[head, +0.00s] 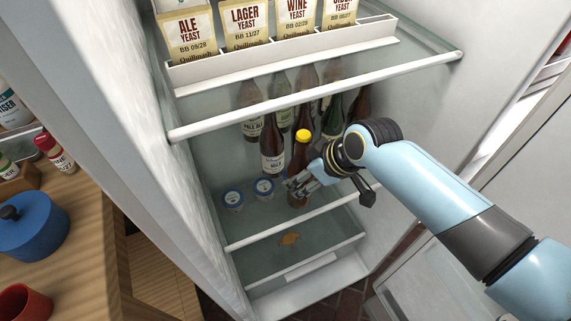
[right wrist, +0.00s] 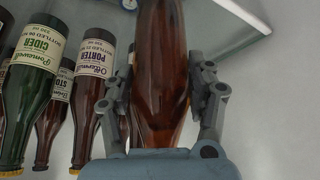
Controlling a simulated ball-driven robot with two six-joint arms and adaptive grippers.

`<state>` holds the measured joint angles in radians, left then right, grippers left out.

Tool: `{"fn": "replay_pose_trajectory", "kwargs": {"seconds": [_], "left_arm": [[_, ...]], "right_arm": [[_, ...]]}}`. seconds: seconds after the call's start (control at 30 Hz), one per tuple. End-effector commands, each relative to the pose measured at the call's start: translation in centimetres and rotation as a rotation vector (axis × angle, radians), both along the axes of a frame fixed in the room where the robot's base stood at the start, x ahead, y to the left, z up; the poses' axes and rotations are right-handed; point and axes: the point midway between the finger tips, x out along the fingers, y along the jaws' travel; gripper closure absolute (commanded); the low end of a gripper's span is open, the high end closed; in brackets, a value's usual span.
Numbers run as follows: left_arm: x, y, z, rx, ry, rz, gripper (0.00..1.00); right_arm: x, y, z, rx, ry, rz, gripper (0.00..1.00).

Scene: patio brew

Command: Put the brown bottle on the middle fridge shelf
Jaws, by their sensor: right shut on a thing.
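The brown bottle (head: 299,160) with a yellow cap is upright inside the fridge, at the front of the row of bottles. My right gripper (head: 303,181) reaches in from the right and is shut around its lower body. In the right wrist view the brown glass (right wrist: 160,75) sits between both fingers. The middle fridge shelf (head: 240,228) is glass with a white front edge; the bottle is over it, but I cannot tell whether its base touches. My left gripper is not in view.
Several other bottles (head: 272,150) stand close behind and left. The upper shelf (head: 310,98) with yeast packets overhangs. An orange-brown item (head: 289,238) lies below. A wooden counter (head: 80,245) is outside, left.

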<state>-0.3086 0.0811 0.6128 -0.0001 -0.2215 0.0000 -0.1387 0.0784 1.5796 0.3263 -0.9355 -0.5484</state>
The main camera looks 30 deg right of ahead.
Motion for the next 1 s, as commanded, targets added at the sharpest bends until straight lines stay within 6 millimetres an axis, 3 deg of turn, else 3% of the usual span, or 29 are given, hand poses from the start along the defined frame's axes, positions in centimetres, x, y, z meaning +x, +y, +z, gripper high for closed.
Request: {"fn": "replay_pose_trajectory", "kwargs": {"seconds": [0.2, 0.4, 0.53, 0.9, 0.93, 1.0], "left_arm": [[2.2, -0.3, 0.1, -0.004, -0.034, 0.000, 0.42], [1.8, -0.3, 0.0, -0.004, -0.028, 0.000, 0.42], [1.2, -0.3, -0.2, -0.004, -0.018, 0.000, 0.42], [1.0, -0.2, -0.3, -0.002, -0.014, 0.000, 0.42], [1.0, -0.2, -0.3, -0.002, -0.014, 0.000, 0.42], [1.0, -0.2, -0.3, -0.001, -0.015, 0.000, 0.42]], "right_arm": [[1.9, 0.7, 0.1, 0.000, -0.002, 0.000, 1.00], [5.1, 2.1, 0.1, 0.001, -0.003, 0.000, 1.00], [5.0, 2.0, -1.3, -0.001, 0.002, 0.000, 1.00], [5.0, 2.0, -1.7, -0.002, -0.001, 0.000, 1.00], [4.9, 2.0, -1.7, -0.003, 0.002, 0.000, 0.41], [4.9, 2.0, -1.7, -0.002, 0.003, 0.001, 0.32]]}}
